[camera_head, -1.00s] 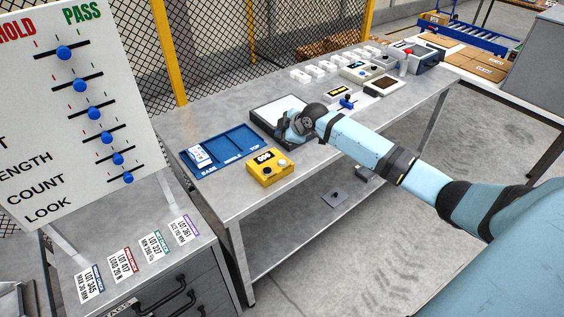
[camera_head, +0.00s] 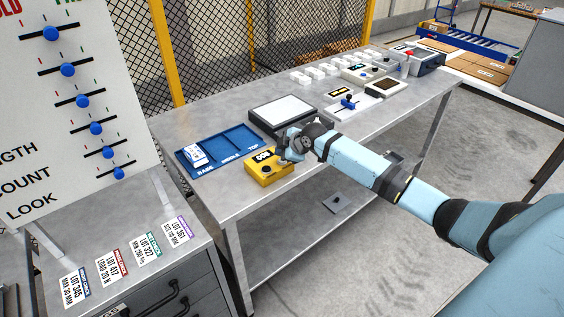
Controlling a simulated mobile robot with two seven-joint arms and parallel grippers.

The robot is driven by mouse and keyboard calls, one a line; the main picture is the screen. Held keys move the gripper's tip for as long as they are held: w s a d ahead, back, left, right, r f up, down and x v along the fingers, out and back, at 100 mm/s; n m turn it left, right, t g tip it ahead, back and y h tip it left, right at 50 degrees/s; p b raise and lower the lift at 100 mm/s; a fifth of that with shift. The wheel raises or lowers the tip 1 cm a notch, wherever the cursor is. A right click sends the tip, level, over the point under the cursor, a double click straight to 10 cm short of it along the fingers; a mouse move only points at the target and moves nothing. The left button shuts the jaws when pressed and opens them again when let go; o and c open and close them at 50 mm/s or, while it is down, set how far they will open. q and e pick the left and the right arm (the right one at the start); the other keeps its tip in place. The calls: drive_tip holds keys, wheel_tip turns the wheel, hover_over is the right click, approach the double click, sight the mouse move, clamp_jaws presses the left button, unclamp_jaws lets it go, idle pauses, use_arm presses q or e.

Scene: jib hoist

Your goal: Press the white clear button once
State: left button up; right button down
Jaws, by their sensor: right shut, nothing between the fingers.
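A yellow box (camera_head: 267,170) with a dark digit display (camera_head: 262,156) stands near the front edge of the grey metal table. A small dark round button shows on its left front part. The white clear button cannot be made out; the right part of the box's top is behind my gripper. My right gripper (camera_head: 285,158) is shut and empty, at the right end of the yellow box, pointing down toward it. I cannot tell whether its tips touch the box. My left gripper is not in view.
A blue tray (camera_head: 238,142) labelled base, middle and top lies left of the box. A black-framed white panel (camera_head: 285,108) lies behind. Several white blocks and small devices stand farther right on the table. A board with blue sliders (camera_head: 95,129) stands at left.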

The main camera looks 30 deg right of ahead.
idle(0.5)
idle(0.7)
drive_tip(key=shift+f, duration=0.1)
idle(0.5)
drive_tip(key=shift+f, duration=0.35)
drive_tip(key=shift+f, duration=0.15)
idle(0.4)
drive_tip(key=shift+f+b, duration=0.3)
drive_tip(key=shift+f, duration=0.05)
idle(0.5)
drive_tip(key=shift+r, duration=0.15)
drive_tip(key=shift+r+p, duration=0.75)
